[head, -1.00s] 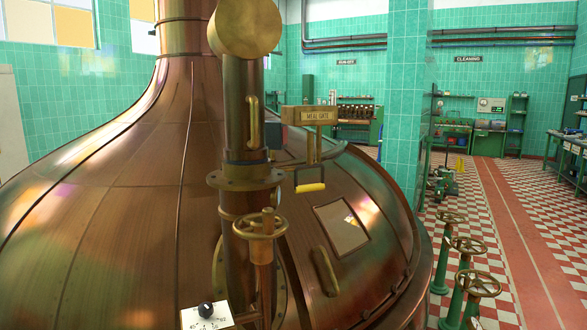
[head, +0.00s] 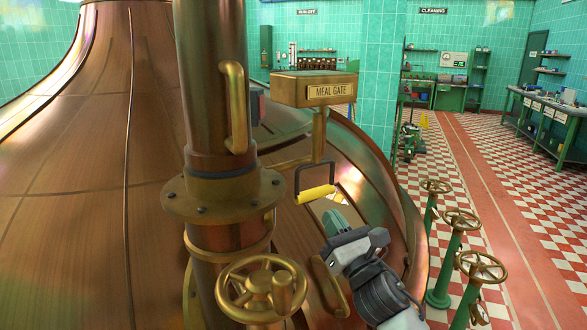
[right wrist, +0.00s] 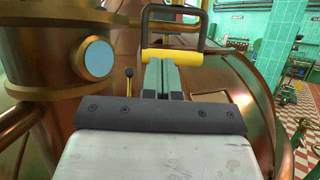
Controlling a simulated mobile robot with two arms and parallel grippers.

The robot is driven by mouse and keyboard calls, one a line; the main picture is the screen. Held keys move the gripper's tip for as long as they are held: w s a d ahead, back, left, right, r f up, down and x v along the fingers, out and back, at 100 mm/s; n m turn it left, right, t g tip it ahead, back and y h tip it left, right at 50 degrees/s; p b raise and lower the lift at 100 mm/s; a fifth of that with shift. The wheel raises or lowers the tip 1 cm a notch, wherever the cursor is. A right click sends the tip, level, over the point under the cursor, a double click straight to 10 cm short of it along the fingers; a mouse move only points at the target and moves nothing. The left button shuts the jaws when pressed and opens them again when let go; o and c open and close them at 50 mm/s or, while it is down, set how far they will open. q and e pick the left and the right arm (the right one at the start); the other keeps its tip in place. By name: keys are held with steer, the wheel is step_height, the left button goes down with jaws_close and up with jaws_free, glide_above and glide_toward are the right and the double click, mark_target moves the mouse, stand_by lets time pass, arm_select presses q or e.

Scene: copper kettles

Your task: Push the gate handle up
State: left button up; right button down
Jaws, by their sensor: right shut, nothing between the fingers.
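The gate handle (head: 316,194) is a yellow grip on a dark bail, below the brass box labelled MEAL GATE (head: 312,88). My right gripper (head: 335,220) is shut and empty, just below the handle in the head view, with its green fingers pointing up toward it. In the right wrist view the yellow grip (right wrist: 172,55) lies across the fingertips (right wrist: 162,68); I cannot tell whether they touch. The dark bail rises from the grip's ends. My left gripper is not in view.
A vertical copper pipe with a bolted flange (head: 225,193) stands left of the handle. A brass handwheel (head: 262,290) is below it. The copper kettle (head: 90,190) fills the left. Green valve posts (head: 448,265) stand on the checkered floor at right.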

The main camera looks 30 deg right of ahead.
mark_target(313, 146)
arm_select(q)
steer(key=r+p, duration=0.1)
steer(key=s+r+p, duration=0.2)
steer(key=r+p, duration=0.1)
arm_select(e)
steer(key=r+x, duration=0.1)
steer(key=x, duration=0.8)
steer(key=shift+r, duration=0.2)
steer(key=shift+a, duration=0.1)
step_height(313, 146, up, 8)
steer(key=p, duration=0.5)
steer(key=shift+f, duration=0.1)
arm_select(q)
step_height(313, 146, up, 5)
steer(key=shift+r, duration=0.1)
